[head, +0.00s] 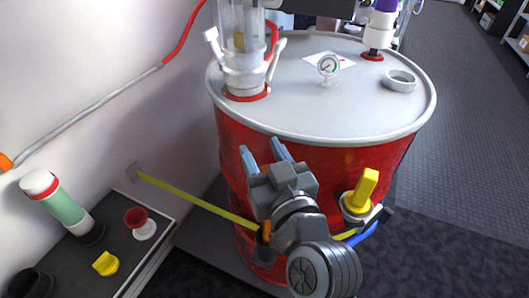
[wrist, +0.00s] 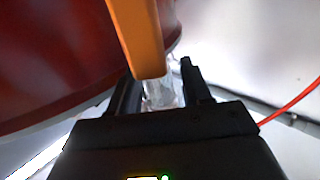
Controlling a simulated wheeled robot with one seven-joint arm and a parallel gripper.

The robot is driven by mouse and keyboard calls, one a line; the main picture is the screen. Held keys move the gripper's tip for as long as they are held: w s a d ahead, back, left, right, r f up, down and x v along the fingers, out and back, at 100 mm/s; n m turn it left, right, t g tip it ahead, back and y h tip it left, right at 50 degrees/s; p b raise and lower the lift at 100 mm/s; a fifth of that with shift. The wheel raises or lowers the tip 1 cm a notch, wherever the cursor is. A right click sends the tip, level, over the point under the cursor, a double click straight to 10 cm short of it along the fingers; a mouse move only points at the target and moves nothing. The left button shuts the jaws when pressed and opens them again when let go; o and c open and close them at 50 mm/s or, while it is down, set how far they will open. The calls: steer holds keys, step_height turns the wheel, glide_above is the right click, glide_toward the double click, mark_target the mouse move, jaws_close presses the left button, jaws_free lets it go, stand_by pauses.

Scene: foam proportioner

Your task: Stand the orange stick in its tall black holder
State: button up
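An orange piece (head: 266,231), which looks like the orange stick, shows just below my gripper at the front of the drum. Its lower end meets a dark upright part (head: 265,252), which looks like the black holder; my arm partly covers both, so I cannot tell how deep the stick sits. In the wrist view the orange stick (wrist: 139,38) is large and close, coming in from the top edge. My gripper (head: 265,152) is open, its two fingers apart with nothing seen clamped between them. It also shows in the wrist view (wrist: 157,82).
A red drum (head: 228,135) with a grey lid stands behind my gripper. A yellow strap (head: 195,199) runs from the wall to it. A yellow-handled valve (head: 361,190) is close on the right. A dark tray (head: 130,255) at left holds several parts. Dark floor is clear at right.

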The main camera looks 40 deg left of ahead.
steer(key=shift+o, duration=0.4)
steer(key=shift+w+d, duration=0.15)
steer(key=shift+w, duration=0.05)
steer(key=shift+s+d+f, duration=0.1)
steer(key=shift+d, duration=0.2)
steer(key=b+v, duration=0.1)
steer(key=v, duration=0.6)
steer(key=shift+s, duration=0.35)
steer(key=shift+a, duration=0.1)
